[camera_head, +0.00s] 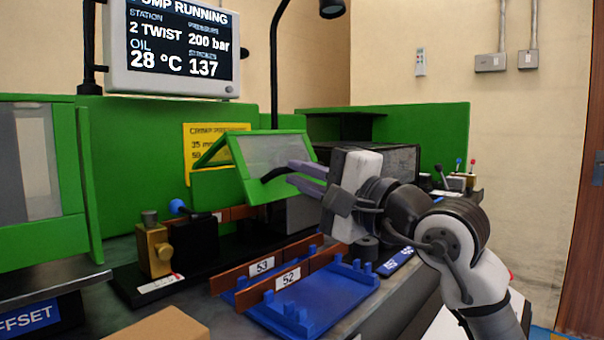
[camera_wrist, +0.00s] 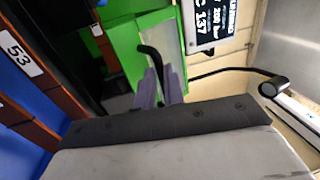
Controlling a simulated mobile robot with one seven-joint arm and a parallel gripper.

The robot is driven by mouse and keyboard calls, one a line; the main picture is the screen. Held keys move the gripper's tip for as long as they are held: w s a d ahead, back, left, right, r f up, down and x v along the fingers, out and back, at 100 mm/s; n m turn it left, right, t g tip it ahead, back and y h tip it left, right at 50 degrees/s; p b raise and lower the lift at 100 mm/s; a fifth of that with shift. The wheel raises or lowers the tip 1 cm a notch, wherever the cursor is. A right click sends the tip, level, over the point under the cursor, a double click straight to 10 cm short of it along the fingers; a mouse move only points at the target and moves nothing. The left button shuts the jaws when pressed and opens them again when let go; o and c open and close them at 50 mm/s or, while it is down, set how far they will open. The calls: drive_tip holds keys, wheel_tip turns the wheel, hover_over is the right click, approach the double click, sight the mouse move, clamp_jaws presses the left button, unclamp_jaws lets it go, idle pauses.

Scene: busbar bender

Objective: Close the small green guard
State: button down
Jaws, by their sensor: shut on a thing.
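The small green guard (camera_head: 251,190) is a green frame with a clear window, in the middle of the head view, tilted and raised above the machine bed. A black curved handle (camera_head: 275,174) sticks out from its near face. My gripper (camera_head: 296,178) reaches it from the right, with its purple fingers shut on the handle. In the wrist view the guard (camera_wrist: 128,42) stands in front of the fingers (camera_wrist: 160,90), and the black handle (camera_wrist: 153,56) runs down between them. The fingers hide the handle's lower end in the wrist view.
A blue tray (camera_head: 336,307) with brown bars labelled 52 and 53 lies below the guard. A brass block (camera_head: 153,250) stands left of it. A larger green guard (camera_head: 38,259) is at far left. A monitor (camera_head: 172,45) hangs above. A thin lamp post (camera_head: 274,80) rises behind.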

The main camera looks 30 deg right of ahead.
sight(280, 189)
drive_tip(key=shift+w+a+f+b, duration=0.15)
drive_tip(key=shift+f+b, duration=0.1)
drive_tip(key=shift+f, duration=0.3)
drive_tip(key=shift+w+d+f+b, duration=0.1)
drive_tip(key=shift+f+b, duration=0.1)
drive_tip(key=shift+f, duration=0.35)
drive_tip(key=shift+w+a+f+b, duration=0.15)
drive_tip(key=shift+f+b, duration=0.1)
drive_tip(key=shift+f, duration=0.3)
drive_tip(key=shift+d, duration=0.1)
drive_tip(key=c, duration=1.5)
unclamp_jaws()
drive_tip(key=shift+w+f, duration=0.1)
drive_tip(key=shift+w, duration=0.15)
drive_tip(key=shift+c, duration=0.2)
drive_tip(key=shift+o, duration=0.2)
drive_tip(key=shift+s, duration=0.15)
drive_tip(key=shift+s, duration=0.1)
